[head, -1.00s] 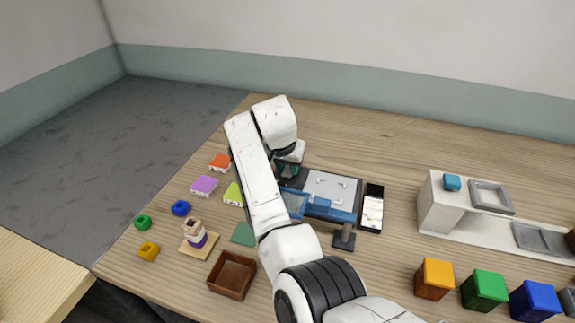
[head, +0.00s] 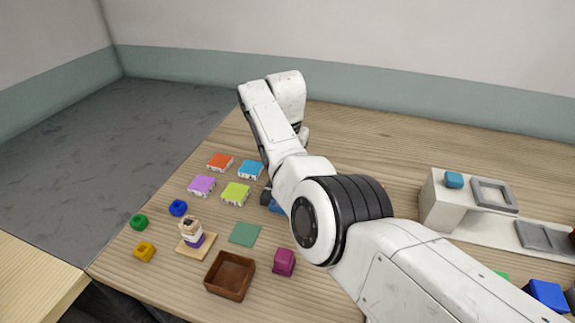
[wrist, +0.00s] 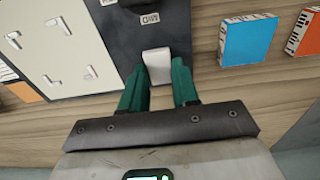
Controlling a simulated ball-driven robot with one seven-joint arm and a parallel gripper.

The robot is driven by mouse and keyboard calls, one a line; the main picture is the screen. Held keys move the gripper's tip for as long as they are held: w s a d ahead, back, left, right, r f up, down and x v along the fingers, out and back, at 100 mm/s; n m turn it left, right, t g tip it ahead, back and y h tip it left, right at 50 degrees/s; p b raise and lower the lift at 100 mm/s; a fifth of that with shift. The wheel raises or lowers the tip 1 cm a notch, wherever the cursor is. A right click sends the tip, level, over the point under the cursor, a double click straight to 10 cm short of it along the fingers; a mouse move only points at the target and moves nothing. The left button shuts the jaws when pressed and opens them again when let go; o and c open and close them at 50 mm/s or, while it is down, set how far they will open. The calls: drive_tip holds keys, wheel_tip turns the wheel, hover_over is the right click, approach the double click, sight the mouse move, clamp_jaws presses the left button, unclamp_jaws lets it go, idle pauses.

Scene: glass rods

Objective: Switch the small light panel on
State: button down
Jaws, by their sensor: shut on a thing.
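In the wrist view a dark grey panel (wrist: 172,35) with small white markings lies ahead of my gripper. A white tab (wrist: 157,66) sticks out at its near edge. My gripper (wrist: 158,78), with green fingers, is shut on this tab, one finger on each side. A pale plate (wrist: 55,55) with several small white hook-shaped pieces adjoins the dark panel on the left. I cannot tell whether any part is lit. In the head view my arm hides the gripper, the tab and most of the panel.
Blue (wrist: 247,40) and orange-red (wrist: 305,35) tiles lie right of my gripper in the wrist view. In the head view, purple (head: 201,186) and lime (head: 235,194) tiles, a brown box (head: 230,290) and a maroon block (head: 284,262) stand left of my arm. A white stand (head: 445,203) is right.

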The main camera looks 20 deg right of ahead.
drive_tip(key=c, duration=0.8)
unclamp_jaws()
drive_tip(key=shift+c, duration=0.2)
wheel_tip(320, 180, up, 11)
drive_tip(key=shift+s+a, duration=0.2)
drive_tip(key=shift+s, duration=0.05)
drive_tip(key=shift+f, duration=0.1)
